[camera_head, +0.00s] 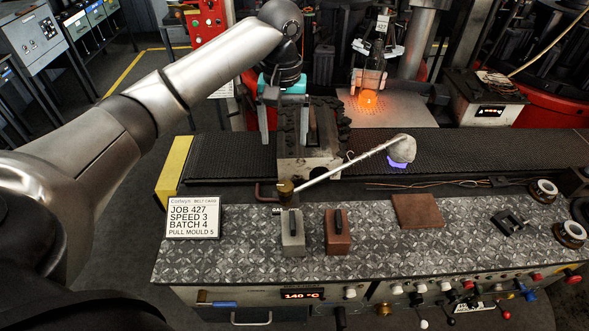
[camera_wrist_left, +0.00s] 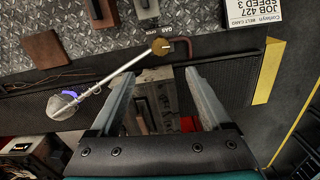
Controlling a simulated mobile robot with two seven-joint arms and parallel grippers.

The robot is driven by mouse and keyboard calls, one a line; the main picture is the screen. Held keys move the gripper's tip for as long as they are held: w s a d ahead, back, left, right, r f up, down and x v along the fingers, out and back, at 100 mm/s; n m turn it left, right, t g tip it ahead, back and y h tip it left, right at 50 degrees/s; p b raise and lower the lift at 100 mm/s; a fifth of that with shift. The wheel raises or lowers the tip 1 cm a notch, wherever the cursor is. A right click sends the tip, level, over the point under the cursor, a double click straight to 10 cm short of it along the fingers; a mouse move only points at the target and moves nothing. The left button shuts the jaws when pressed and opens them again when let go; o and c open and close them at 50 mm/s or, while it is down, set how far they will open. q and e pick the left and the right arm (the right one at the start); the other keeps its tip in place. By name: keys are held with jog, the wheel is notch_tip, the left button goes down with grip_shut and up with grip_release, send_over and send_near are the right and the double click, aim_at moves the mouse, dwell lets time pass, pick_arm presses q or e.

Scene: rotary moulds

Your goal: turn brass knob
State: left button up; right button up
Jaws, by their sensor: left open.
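A brass knob (camera_head: 286,188) sits at the near end of a pale rod (camera_head: 345,164), at the back edge of the patterned console top. In the left wrist view the brass knob (camera_wrist_left: 161,46) shows round, just beyond my fingertips. A second, small brass-coloured knob (camera_head: 383,309) is on the console's front panel. My left gripper (camera_head: 285,140) points down over a grey metal mould block (camera_head: 310,168), behind the first knob and apart from it. Its two fingers are spread in the left wrist view (camera_wrist_left: 162,75), with nothing held. My right gripper is not in view.
A job card (camera_head: 193,216) stands left on the console (camera_head: 370,240). A grey block (camera_head: 292,235), a brown block (camera_head: 338,232) and a rusty plate (camera_head: 417,211) lie there. The rod ends in a pale lump (camera_head: 401,149). A glowing orange piece (camera_head: 368,99) is behind the belt.

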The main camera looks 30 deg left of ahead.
pick_arm(q)
send_over(285, 187)
notch_tip(285, 187, down, 4)
notch_tip(285, 187, down, 10)
jog(key=shift+r+b, duration=0.1)
jog(key=shift+b, duration=0.65)
jog(key=shift+f, duration=0.6)
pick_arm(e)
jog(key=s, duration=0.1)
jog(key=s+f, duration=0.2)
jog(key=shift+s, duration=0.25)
pick_arm(q)
jog(key=shift+c, duration=0.3)
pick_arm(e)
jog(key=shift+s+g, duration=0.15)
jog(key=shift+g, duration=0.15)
pick_arm(q)
jog(key=shift+c, duration=0.8)
grip_shut()
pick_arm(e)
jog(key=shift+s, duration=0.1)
